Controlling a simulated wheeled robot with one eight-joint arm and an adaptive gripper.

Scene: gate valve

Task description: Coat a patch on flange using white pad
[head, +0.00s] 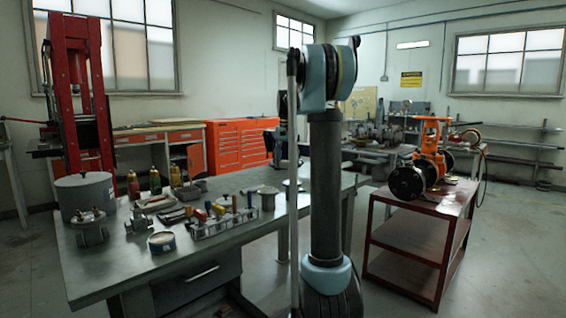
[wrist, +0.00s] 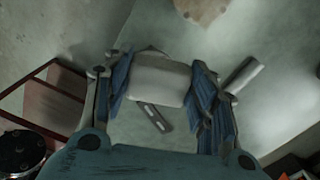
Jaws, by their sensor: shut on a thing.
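My gripper (wrist: 160,84) is shut on the white pad (wrist: 158,76), which sits between its two blue-lined fingers in the wrist view. In the head view my arm stands upright in the middle, and I cannot make out the gripper or the pad there. The orange gate valve (head: 431,137) with dark flanges lies on the red cart at the right. Its near flange (head: 407,183) faces me. A round dark flange (wrist: 20,152) shows at the lower left of the wrist view, well apart from the pad.
The red cart (head: 420,236) stands on open floor; its frame (wrist: 40,123) also shows in the wrist view. A grey workbench (head: 120,262) with bottles (head: 155,181), a tin (head: 162,242) and a tool rack (head: 222,222) is at the left. Orange cabinets (head: 239,142) stand behind.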

